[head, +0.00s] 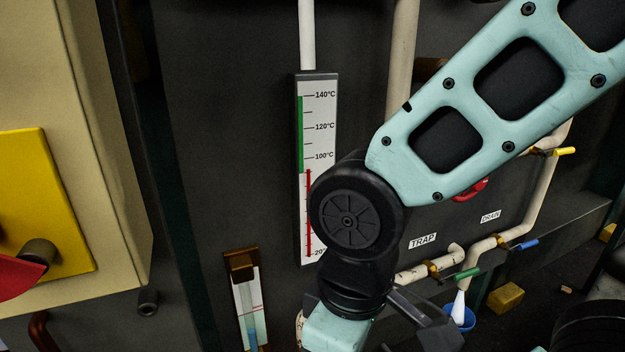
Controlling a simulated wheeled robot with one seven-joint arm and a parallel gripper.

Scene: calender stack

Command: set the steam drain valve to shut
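The DRAIN label (490,216) is on the dark panel at right. A blue lever handle (524,244) sits on the pale pipe just below it, pointing right; it looks like the drain valve's handle. Its exact angle to the pipe is hard to judge. A green lever handle (465,274) sits lower left, on the pipe below the TRAP label (422,241). My arm crosses from the upper right to the bottom centre, left of these handles. My gripper's fingertips do not show, so whether it is open or shut is hidden.
A yellow lever (565,151) is on a pipe higher right. A red handwheel (471,190) is partly behind my arm. A temperature gauge (317,115) and a sight glass (250,300) are left.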

